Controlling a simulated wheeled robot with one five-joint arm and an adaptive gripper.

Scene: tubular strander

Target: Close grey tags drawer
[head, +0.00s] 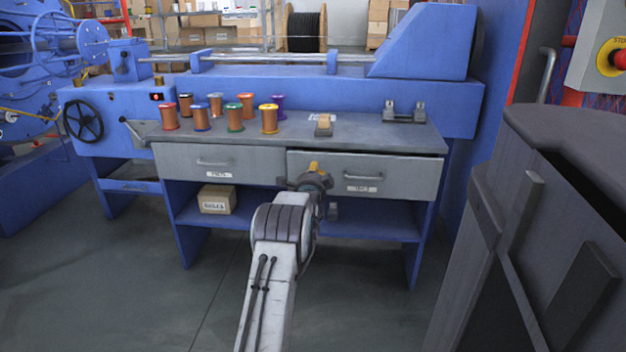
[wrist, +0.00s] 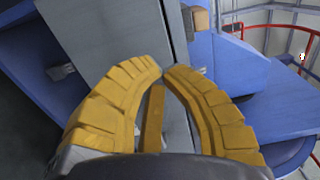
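The grey tags drawer (head: 405,178) is the right one of two under the bench top. It stands slightly out, with a dark gap along its top edge. Its bar handle (head: 363,176) is on the front above a white label. My gripper (head: 314,166) is in front of the drawer's left end, left of the handle; contact cannot be told. In the wrist view, the yellow fingers of my gripper (wrist: 164,70) curve together with their tips almost meeting, and nothing is visibly held. A grey panel (wrist: 105,35) lies beyond them, probably a drawer front.
The left drawer (head: 180,160) looks flush. Several coloured spools (head: 234,117) and a metal bracket (head: 404,112) stand on the bench top (head: 370,137). A carton (head: 217,199) sits on the blue lower shelf (head: 375,228). A dark grey cabinet (head: 540,230) stands close at right. Floor at left is clear.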

